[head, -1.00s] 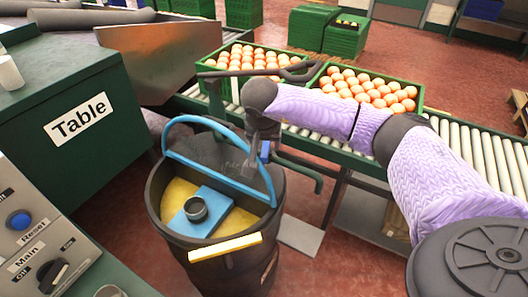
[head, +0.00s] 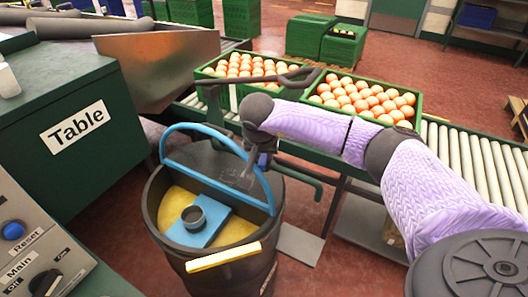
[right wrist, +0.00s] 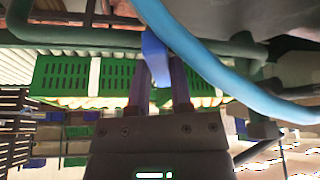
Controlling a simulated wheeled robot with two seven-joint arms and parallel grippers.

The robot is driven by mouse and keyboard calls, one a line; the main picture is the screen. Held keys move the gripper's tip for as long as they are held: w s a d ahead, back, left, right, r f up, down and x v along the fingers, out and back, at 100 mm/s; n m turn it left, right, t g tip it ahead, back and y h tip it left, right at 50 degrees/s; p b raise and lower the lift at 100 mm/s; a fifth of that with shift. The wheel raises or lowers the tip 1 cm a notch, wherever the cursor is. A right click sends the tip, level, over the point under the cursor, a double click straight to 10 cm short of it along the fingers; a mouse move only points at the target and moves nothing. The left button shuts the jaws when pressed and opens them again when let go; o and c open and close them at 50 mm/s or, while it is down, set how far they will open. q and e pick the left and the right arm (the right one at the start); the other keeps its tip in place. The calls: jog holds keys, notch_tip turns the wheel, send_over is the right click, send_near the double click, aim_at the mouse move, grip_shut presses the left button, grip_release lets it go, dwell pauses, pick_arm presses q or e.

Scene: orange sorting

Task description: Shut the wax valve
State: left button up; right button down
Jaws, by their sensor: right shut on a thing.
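My right gripper (head: 262,163) reaches down beside the far right rim of the black wax drum (head: 240,262), behind its blue hoop handle (head: 225,172). In the right wrist view its two fingers (right wrist: 160,85) are shut on a small blue lever (right wrist: 154,50), which I take to be the wax valve's handle. A green pipe (head: 308,181) runs close by on the right; how the lever joins it is hidden. The drum holds yellow wax (head: 238,230) and a blue plate (head: 212,233) with a dark ring. My left gripper is not in view.
A yellow bar (head: 223,257) lies at the drum's front rim. Two green crates of oranges (head: 416,111) stand on the roller conveyor (head: 470,165) behind. A green cabinet marked "Table" (head: 105,160) and a control panel (head: 35,230) are at left.

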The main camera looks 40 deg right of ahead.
jog(key=shift+w+a+r+m+p, duration=0.2)
jog(key=shift+m+p, duration=0.1)
jog(key=shift+m, duration=0.5)
jog(key=m, duration=0.1)
jog(key=m+g, duration=0.1)
jog(key=shift+w+f+m+h, duration=0.1)
jog(key=shift+f+m+h, duration=0.1)
jog(key=shift+m+h, duration=0.15)
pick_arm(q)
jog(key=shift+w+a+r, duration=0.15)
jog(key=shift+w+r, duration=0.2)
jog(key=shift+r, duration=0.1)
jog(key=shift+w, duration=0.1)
pick_arm(e)
jog(key=c, duration=0.5)
grip_release()
jog(key=p+v, duration=0.4)
jog(key=v, duration=0.5)
jog(key=shift+w+a+r, duration=0.1)
jog(key=shift+r, duration=0.1)
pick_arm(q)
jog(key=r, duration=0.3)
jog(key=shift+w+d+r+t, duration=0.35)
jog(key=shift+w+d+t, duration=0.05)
pick_arm(e)
jog(key=shift+a+r, duration=0.15)
jog(key=shift+r, duration=0.1)
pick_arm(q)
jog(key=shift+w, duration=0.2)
